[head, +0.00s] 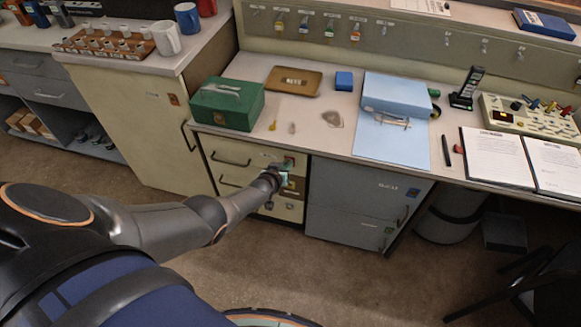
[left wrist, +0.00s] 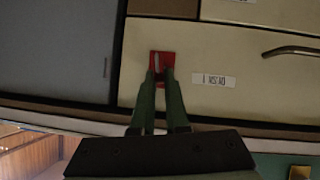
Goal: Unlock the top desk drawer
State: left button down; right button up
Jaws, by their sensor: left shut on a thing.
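The top desk drawer (head: 252,152) is a cream front under the desk top, closed, with a bar handle on its left in the head view. In the left wrist view, which is upside down, the drawer front (left wrist: 245,62) carries a small label and a red lock plate (left wrist: 169,55). My left gripper (head: 279,173) is at the right end of this drawer. In the left wrist view its green fingers (left wrist: 160,80) are shut at the red plate on a small pale thin thing, seemingly a key (left wrist: 156,61). How deep it sits in the lock cannot be told. My right gripper is out of view.
A green box (head: 228,103), a brown tray (head: 293,81) and a blue clipboard (head: 391,140) lie on the desk above. Grey cabinet fronts (head: 350,185) stand right of the drawers. The floor before them is open.

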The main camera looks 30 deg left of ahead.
pick_arm(q)
jog(key=shift+s+d+f, duration=0.25)
jog(key=shift+d+f, duration=0.15)
jog(key=shift+d, duration=0.05)
jog(key=c, duration=1)
grip_release()
jog(key=shift+w+a, duration=0.1)
jog(key=shift+w, duration=0.1)
jog(key=shift+o, duration=0.7)
jog(key=shift+r, duration=0.15)
jog(key=shift+a, duration=0.1)
jog(key=shift+r, duration=0.1)
